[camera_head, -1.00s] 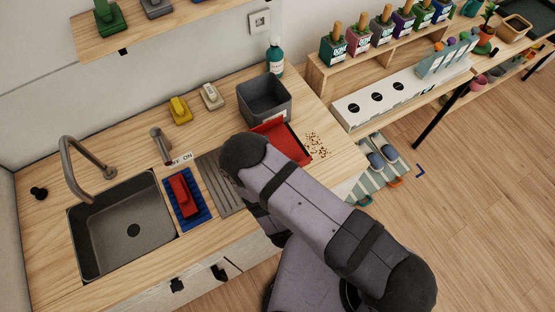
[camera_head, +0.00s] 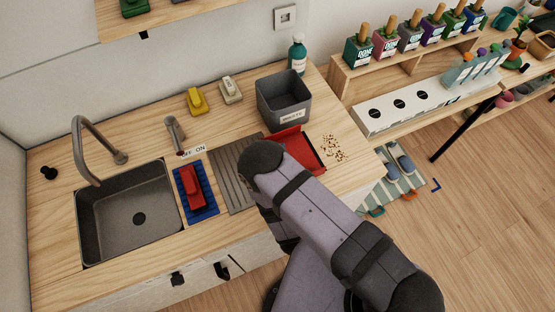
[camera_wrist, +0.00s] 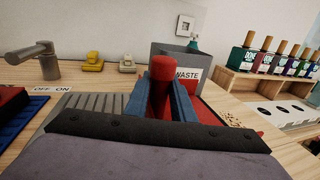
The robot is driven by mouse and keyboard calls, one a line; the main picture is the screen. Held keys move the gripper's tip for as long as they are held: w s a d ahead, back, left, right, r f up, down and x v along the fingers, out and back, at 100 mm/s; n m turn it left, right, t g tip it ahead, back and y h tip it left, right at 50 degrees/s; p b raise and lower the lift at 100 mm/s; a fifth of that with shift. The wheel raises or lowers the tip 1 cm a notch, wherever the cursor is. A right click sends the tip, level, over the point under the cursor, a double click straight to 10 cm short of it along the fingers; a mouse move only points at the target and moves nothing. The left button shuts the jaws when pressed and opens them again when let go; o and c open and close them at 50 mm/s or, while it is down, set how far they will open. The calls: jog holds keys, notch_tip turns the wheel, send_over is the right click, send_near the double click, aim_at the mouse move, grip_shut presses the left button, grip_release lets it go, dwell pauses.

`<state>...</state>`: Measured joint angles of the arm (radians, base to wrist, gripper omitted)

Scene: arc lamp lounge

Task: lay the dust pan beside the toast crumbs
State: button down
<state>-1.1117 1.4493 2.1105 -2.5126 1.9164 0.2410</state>
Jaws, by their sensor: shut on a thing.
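The red dust pan (camera_head: 303,150) is at the counter's right part, in front of the grey waste bin, its open side toward the toast crumbs. The brown toast crumbs (camera_head: 334,149) lie scattered just right of it, with a narrow strip of wood between. In the wrist view, my gripper (camera_wrist: 157,95) has its blue fingers shut on the pan's red handle (camera_wrist: 161,70). The pan's red body (camera_wrist: 209,112) shows beyond the right finger. My arm hides the handle and gripper in the head view. I cannot tell whether the pan touches the counter.
The grey waste bin (camera_head: 284,100) stands close behind the pan. A red brush (camera_head: 192,186) lies on a blue mat (camera_head: 208,204), left of a ribbed drainer (camera_head: 233,183). The sink (camera_head: 130,215) is further left. Bare wood lies right of the crumbs.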

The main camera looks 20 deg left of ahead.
jog(key=shift+f+b, duration=0.7)
jog(key=shift+f, duration=0.6)
jog(key=shift+f+b, duration=0.35)
jog(key=c, duration=1.5)
grip_release()
jog(key=shift+r, duration=0.1)
jog(key=shift+s+r+p, duration=0.1)
jog(key=shift+r+p, duration=0.25)
jog(key=shift+p, duration=0.15)
jog(key=shift+v, duration=3.7)
jog(key=shift+f, duration=0.1)
